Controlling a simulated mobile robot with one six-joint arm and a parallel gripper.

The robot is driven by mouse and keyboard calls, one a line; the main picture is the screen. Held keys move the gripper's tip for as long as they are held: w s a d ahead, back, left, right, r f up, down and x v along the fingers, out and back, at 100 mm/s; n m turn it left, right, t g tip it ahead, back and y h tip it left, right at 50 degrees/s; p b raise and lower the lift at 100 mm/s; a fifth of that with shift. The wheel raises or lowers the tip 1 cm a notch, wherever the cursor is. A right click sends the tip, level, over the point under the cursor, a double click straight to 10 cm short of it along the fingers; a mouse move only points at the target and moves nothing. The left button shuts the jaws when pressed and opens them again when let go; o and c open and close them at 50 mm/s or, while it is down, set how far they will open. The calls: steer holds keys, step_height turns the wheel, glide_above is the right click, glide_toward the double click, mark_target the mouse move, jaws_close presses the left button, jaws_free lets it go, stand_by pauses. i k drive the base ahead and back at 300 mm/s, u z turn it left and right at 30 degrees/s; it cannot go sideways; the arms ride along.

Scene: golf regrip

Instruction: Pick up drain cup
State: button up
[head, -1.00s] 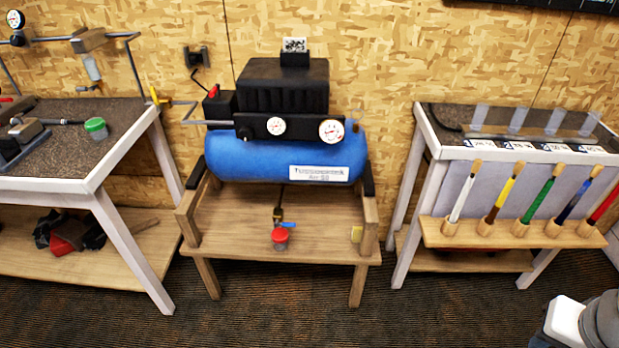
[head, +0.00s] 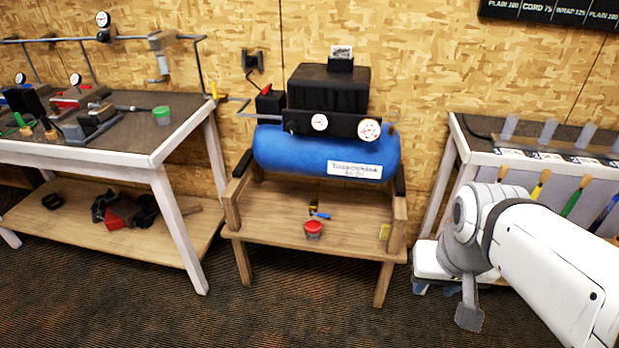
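A small cup with a red top (head: 313,226), which looks like the drain cup, stands upright on the wooden stand (head: 275,222) below the blue compressor tank (head: 300,153). A small brass valve with a blue lever (head: 318,214) shows just behind the cup. My gripper (head: 470,315) is at the lower right, well to the right of the cup and apart from it. Only a grey finger-like piece shows below my white arm. Whether it is open or shut cannot be seen.
A workbench (head: 130,150) at the left holds tools and a green-lidded jar (head: 161,115). The striped floor (head: 150,300) in front of the stand is clear.

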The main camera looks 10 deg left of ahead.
mark_target(312, 227)
steer(key=i, duration=1)
steer(key=u, duration=0.05)
